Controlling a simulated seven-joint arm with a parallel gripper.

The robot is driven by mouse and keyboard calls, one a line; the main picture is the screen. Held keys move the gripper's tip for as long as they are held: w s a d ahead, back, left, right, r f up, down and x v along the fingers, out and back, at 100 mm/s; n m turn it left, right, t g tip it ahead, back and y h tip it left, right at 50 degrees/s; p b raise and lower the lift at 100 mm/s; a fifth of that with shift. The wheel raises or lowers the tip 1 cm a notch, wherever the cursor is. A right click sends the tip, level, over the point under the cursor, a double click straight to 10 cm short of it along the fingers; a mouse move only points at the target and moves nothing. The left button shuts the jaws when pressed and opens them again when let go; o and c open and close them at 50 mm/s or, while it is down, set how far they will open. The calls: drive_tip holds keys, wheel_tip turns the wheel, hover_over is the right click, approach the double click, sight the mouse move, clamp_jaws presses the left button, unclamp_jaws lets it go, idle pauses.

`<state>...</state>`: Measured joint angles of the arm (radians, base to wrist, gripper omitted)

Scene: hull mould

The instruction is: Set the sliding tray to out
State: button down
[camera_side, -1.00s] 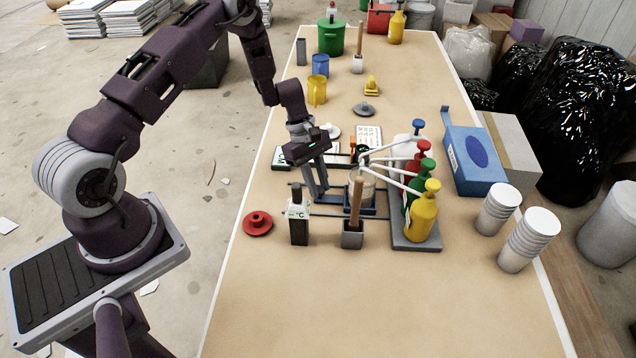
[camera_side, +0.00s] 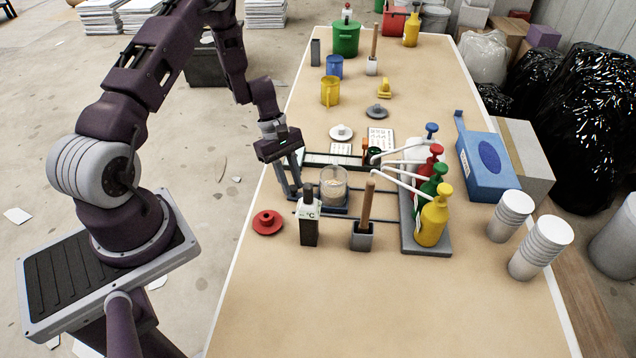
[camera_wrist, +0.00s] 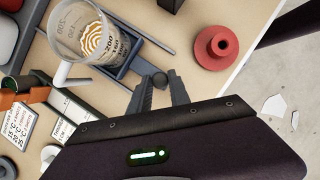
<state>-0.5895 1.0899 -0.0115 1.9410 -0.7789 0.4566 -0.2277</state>
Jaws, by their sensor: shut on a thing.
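The sliding tray (camera_side: 342,208) is a blue-grey platform on dark rails, and it stands toward the left end of the rails, clear of the pump bottles. A clear cup (camera_side: 333,186) with pale contents stands upright on it. My gripper (camera_side: 296,194) is at the tray's left end. In the wrist view its fingers (camera_wrist: 160,86) are shut around the knob, which they partly hide.
A red knobbed disc (camera_side: 267,222) lies at front left.

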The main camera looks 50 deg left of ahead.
drive_tip(key=s+a, duration=0.3)
drive_tip(key=shift+s+a, duration=0.15)
drive_tip(key=shift+a, duration=0.15)
drive_tip(key=c, duration=1.2)
unclamp_jaws()
drive_tip(key=shift+c, duration=0.2)
